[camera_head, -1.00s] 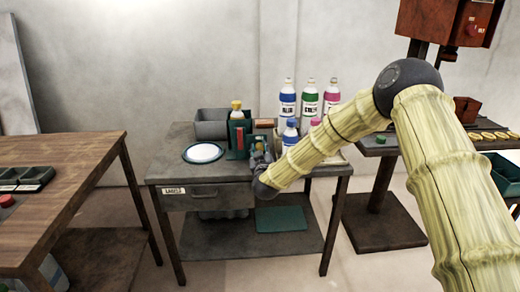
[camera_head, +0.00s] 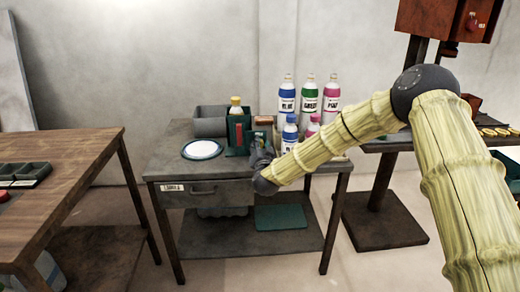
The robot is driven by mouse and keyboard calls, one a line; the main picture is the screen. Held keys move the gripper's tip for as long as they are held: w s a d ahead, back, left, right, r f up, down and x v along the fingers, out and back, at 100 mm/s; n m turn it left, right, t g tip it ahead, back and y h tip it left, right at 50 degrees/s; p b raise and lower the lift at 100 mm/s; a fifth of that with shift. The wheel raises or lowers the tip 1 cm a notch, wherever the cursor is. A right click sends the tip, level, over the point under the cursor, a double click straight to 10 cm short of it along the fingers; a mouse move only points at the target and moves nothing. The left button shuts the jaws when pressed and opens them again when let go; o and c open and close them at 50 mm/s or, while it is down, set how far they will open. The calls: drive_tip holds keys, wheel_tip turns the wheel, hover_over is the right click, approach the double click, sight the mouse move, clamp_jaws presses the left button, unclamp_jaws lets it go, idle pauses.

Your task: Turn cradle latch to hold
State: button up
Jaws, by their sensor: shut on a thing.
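The cradle (camera_head: 238,135) is a dark green stand near the middle of the grey table. It holds a bottle with a yellow cap (camera_head: 236,101). A red upright piece, which looks like the latch (camera_head: 239,135), shows on the front of the cradle. My gripper (camera_head: 262,150) is at the right side of the cradle, low over the table's front part. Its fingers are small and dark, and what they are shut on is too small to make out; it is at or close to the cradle.
The grey table (camera_head: 165,166) has a drawer with a label. A white round dish (camera_head: 202,149) lies left of the cradle. A grey bin (camera_head: 209,121) stands behind. Blue (camera_head: 287,96), green (camera_head: 309,97) and pink (camera_head: 332,98) bottles stand at the back right, with smaller bottles in front.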

drive_tip(key=m, duration=0.2)
drive_tip(key=m+b, duration=0.1)
drive_tip(key=shift+d+f+m, duration=0.15)
drive_tip(key=shift+f+m, duration=0.05)
drive_tip(key=shift+m, duration=0.2)
drive_tip(key=m+b, duration=0.2)
drive_tip(key=m, duration=0.1)
drive_tip(key=shift+m, duration=0.3)
drive_tip(key=m+b, duration=0.2)
drive_tip(key=m, duration=0.2)
drive_tip(key=shift+f, duration=0.15)
drive_tip(key=shift+m+b, duration=0.7)
drive_tip(key=shift+m, duration=0.7)
drive_tip(key=o, duration=1)
drive_tip(key=s, duration=1.2)
